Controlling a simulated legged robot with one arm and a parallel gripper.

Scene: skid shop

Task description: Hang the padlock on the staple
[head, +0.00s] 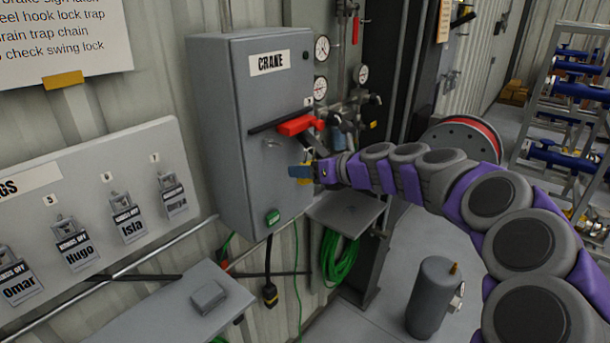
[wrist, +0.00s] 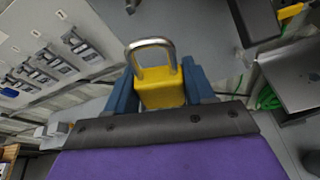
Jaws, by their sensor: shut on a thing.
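A yellow padlock (wrist: 162,93) is between the two blue fingers of my gripper (wrist: 160,88) in the wrist view. Its silver shackle (wrist: 150,46) points up and away from the jaws; I cannot tell whether it is locked. In the head view my gripper (head: 303,172) is in front of the right side of the grey CRANE box (head: 240,130), and only a little yellow of the padlock shows. A small metal piece, apparently the staple (head: 271,142), is on the box front below the red handle (head: 297,125). The shackle is apart from it.
A board (head: 80,215) with several tagged padlocks hangs at left. A grey shelf (head: 175,308) is below it. Gauges and valves (head: 345,110) are right of the box, above a small ledge (head: 345,210) and green hose (head: 338,255). A grey cylinder (head: 430,298) stands on the floor.

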